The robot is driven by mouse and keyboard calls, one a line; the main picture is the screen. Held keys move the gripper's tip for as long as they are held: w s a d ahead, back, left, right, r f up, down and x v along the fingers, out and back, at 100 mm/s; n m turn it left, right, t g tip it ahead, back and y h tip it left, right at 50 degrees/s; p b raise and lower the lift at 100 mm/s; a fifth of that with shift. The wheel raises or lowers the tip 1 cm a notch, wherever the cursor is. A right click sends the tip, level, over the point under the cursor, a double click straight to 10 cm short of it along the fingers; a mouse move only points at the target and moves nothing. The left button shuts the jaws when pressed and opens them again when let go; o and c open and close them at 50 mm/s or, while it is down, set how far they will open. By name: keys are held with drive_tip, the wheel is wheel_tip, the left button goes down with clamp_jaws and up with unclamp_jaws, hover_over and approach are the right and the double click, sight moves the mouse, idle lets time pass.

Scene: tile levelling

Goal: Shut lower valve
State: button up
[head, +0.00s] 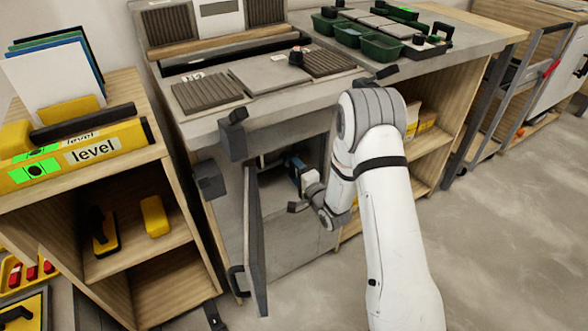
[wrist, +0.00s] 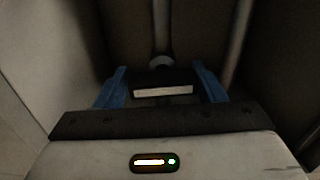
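My gripper (head: 294,168) reaches through the open cabinet door (head: 255,235) under the workbench, with its blue fingers inside. In the wrist view, the two blue fingers of my gripper (wrist: 160,72) stand apart, one on each side of a black handle-like piece (wrist: 163,80) with a pale strip on its near face. That piece sits in front of a vertical pipe (wrist: 161,30) and looks like a valve handle; I cannot tell whether it is the lower one. The fingers are very near its ends, but contact is unclear. The rest of the valve is hidden.
The door stands open left of my arm. A wooden shelf (head: 150,200) with a yellow level (head: 80,152) is at the left. Tiles (head: 270,75) and green trays (head: 380,46) lie on the workbench (head: 215,128) above. Clear floor (head: 505,215) lies to the right.

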drive_tip(key=o, duration=0.4)
drive_tip(key=shift+r, duration=0.1)
drive_tip(key=shift+c, duration=0.2)
drive_tip(key=p+v, duration=0.1)
drive_tip(key=v, duration=0.6)
drive_tip(key=shift+s+d, duration=0.25)
drive_tip(key=shift+s, duration=0.05)
